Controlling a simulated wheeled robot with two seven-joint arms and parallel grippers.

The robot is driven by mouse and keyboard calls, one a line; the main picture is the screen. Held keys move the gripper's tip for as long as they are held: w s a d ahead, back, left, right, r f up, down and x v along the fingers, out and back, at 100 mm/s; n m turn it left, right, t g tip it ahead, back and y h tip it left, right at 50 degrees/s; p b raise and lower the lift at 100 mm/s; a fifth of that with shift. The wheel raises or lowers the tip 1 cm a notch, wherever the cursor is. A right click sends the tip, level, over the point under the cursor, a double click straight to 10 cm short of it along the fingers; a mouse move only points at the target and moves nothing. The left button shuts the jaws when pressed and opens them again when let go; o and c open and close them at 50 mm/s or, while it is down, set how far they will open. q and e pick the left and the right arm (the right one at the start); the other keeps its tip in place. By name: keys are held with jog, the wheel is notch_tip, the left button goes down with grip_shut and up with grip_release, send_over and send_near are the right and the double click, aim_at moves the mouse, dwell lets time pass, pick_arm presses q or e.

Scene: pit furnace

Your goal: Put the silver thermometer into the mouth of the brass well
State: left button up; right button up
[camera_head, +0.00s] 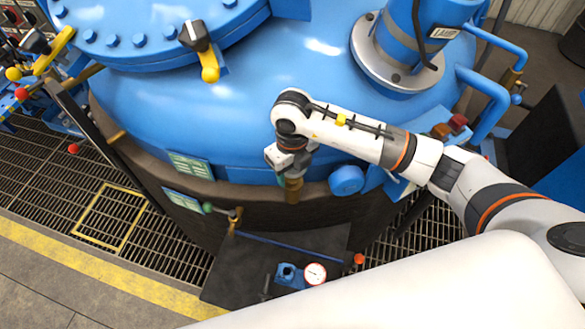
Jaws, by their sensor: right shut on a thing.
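My right gripper (291,163) points down at the front of the blue vessel, with its arm coming in from the right. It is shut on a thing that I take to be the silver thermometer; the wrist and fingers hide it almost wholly. The brass well (293,189) shows as a short brass-brown piece directly below the gripper, against the vessel's lower edge. Its mouth is hidden by the gripper, so I cannot tell whether the thermometer is above it or inside it. My left gripper is not in view.
The blue vessel (215,115) fills the middle, with a yellow-handled lever (205,62) on top. A dark platform (240,265) below holds a round white gauge (315,273) and a blue fitting (288,273). A green-handled valve (210,208) is left of the gripper. Floor grating lies left.

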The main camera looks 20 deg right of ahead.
jog(key=shift+f+b, duration=0.7)
jog(key=shift+f, duration=0.1)
dwell(0.5)
jog(key=o, duration=1.1)
notch_tip(320, 180, up, 11)
jog(key=shift+w+f+b, duration=0.1)
jog(key=shift+f+b, duration=0.05)
jog(key=shift+b, duration=0.85)
jog(key=shift+r, duration=0.65)
jog(key=shift+f, duration=0.1)
